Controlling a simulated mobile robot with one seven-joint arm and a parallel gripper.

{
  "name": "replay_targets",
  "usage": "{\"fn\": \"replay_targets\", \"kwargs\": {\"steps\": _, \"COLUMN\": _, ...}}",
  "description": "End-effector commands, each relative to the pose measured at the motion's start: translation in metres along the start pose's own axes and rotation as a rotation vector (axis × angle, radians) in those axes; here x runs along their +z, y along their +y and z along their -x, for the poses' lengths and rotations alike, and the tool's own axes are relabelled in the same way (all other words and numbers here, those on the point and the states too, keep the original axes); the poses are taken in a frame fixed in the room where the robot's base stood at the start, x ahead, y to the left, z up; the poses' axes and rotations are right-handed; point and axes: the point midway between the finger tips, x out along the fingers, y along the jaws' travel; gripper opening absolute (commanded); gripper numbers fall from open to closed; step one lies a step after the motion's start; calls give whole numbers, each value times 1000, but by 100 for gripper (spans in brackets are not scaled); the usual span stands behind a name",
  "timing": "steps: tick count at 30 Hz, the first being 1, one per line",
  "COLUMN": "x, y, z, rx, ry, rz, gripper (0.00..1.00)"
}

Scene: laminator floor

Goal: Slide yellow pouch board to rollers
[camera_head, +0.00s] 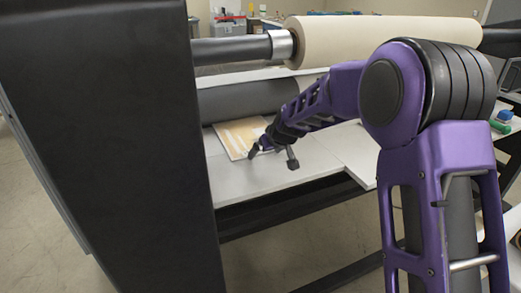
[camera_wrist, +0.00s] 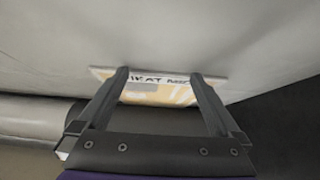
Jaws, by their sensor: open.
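The yellow pouch board (camera_head: 238,136) is a flat yellow-orange sheet with pale edges. It lies on the light grey bed, close in front of the dark lower roller (camera_head: 250,97). In the wrist view the board (camera_wrist: 158,94) shows dark lettering along a white strip and lies between my finger outlines. My gripper (camera_head: 272,156) is low over the bed at the board's near right side, and its fingers (camera_wrist: 159,76) are spread wide. I cannot tell whether a finger touches the board. The arm hides part of the board and roller.
A large cream roll (camera_head: 385,40) spans the machine above the bed, with a metal-collared dark shaft (camera_head: 235,50) at left. A tall black side panel (camera_head: 105,130) blocks the left. The grey bed (camera_head: 265,178) is clear in front of my gripper.

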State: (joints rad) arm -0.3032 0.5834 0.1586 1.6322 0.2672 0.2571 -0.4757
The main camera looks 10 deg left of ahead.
Motion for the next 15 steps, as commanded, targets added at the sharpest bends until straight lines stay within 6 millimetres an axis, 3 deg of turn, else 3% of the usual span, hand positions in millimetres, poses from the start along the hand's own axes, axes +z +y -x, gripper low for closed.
{"fn": "replay_targets", "kwargs": {"steps": 7, "x": -2, "y": 0, "z": 3, "rx": 0, "ry": 0, "rz": 0, "gripper": 100}}
{"fn": "replay_targets", "kwargs": {"steps": 15, "x": -10, "y": 0, "z": 22, "rx": 1, "ry": 1, "rz": 1, "gripper": 100}}
